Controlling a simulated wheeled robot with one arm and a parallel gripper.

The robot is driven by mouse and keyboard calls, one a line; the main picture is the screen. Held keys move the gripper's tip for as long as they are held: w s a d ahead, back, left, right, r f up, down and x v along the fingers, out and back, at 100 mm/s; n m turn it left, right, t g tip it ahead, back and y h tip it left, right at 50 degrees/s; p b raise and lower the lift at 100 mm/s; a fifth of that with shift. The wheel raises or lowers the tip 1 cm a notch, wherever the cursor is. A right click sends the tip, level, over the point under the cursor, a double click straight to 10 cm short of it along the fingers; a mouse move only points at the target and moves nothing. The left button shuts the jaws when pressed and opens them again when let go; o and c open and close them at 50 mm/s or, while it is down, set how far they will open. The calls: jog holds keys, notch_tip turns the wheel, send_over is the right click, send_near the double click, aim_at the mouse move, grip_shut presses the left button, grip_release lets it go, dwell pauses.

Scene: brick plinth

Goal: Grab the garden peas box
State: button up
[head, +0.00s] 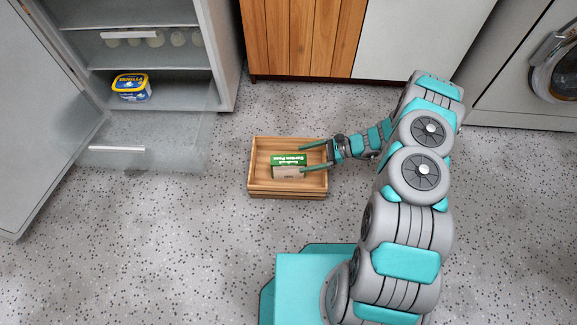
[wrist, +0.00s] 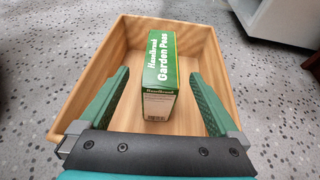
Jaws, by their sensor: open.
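The garden peas box (head: 289,161) is a small green and white carton inside an open wooden crate (head: 287,193) on the floor. In the wrist view the box (wrist: 162,65) rests on the crate's bottom, with its narrow end facing my gripper. My gripper (head: 301,157) reaches over the crate from its right side. In the wrist view the green fingers of my gripper (wrist: 155,88) are spread, one on each side of the box's near end, with a visible gap on both sides. The gripper holds nothing.
An open fridge (head: 225,50) at upper left has a vanilla ice cream tub (head: 131,87) on a shelf; its door (head: 40,120) stands open to the left. Wooden and white cabinets (head: 300,35) stand behind the crate, and a washing machine (head: 535,85) at right. Speckled floor (head: 150,240) is clear at left.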

aim_at(289, 161)
jog(key=x, duration=0.6)
jog(key=shift+a+r, duration=0.1)
jog(key=shift+a, duration=0.35)
jog(key=shift+c, duration=0.2)
grip_shut()
